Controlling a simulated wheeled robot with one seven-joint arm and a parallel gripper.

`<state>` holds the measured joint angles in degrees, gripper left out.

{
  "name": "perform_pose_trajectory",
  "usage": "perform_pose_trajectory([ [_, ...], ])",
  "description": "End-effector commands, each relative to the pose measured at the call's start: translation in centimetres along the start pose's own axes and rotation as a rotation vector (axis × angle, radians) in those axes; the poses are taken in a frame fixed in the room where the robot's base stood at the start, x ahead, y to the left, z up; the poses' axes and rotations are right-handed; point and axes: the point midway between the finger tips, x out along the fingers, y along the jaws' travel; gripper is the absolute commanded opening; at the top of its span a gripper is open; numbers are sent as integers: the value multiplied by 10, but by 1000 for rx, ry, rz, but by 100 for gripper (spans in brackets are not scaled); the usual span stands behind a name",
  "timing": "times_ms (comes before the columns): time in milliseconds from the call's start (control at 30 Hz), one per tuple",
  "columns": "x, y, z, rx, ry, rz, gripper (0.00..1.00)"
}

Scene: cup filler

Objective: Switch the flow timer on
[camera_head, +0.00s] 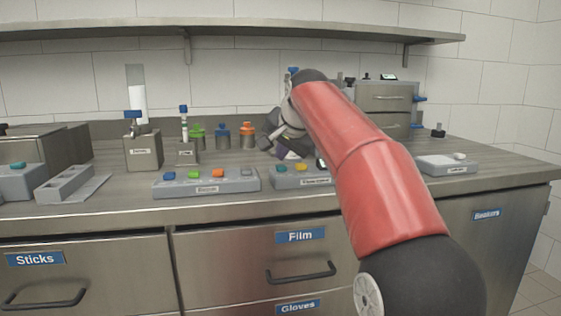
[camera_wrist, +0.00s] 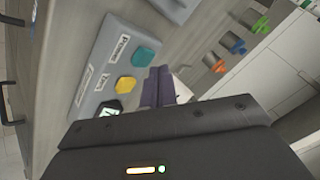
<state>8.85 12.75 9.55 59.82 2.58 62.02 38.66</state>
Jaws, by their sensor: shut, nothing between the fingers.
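A grey control panel (camera_head: 300,181) stands on the counter, partly behind my arm. It also shows in the wrist view (camera_wrist: 98,62), with a teal button (camera_wrist: 147,57), a yellow button (camera_wrist: 126,83) and a small dark display with green marks (camera_wrist: 107,111). Its labels are too small to read surely, so I cannot tell whether it is the flow timer. My gripper (camera_wrist: 158,73) is shut and empty, its dark purple fingers beside the teal and yellow buttons in the picture. In the head view my gripper (camera_head: 290,152) is just behind the panel; contact cannot be told.
A longer panel (camera_head: 207,188) with several coloured buttons stands to the left. Green, blue and orange bottles (camera_head: 247,140) stand behind it. A white-topped box (camera_head: 447,164) lies at the right. A steel drawer unit (camera_head: 385,97) stands at the back, under a wall shelf (camera_head: 230,28).

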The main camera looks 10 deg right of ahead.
Motion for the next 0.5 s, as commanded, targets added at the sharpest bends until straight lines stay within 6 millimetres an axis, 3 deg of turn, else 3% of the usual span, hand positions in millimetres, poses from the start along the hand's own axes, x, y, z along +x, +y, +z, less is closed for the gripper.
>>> perform_pose_trajectory([
  [267,0,0,0,0,0,0,0],
  [500,-13,-10,-9,0,0,0,0],
])
